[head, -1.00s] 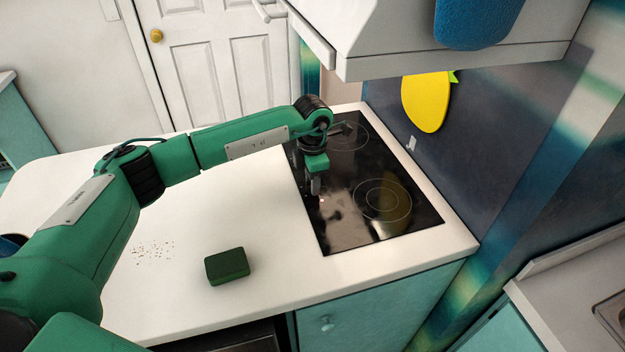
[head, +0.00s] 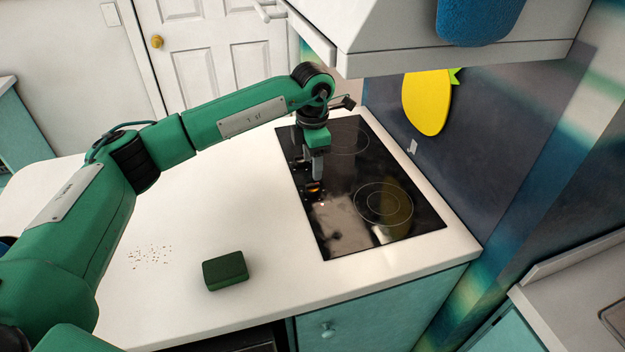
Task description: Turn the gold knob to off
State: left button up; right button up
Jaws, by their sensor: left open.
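A black glass cooktop (head: 345,238) with ring markings is set in the white counter. A small gold-orange piece (head: 314,187), likely the gold knob, shows near its left edge; it is too small to tell which way it points. My left gripper (head: 317,173) is open, pointing down just above this piece, with no object seen between its fingers. The fingers partly cover the area around it. My right gripper is not in the view.
A dark green sponge (head: 226,271) and scattered crumbs (head: 151,255) lie on the white counter (head: 235,220). A range hood (head: 400,40) overhangs the cooktop at the back right. The counter between sponge and cooktop is clear.

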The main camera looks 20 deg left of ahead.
aim_at(313, 184)
pick_arm(q)
notch_tip(313, 184, up, 6)
jog(key=shift+r+b, duration=0.15)
jog(key=shift+b, duration=0.25)
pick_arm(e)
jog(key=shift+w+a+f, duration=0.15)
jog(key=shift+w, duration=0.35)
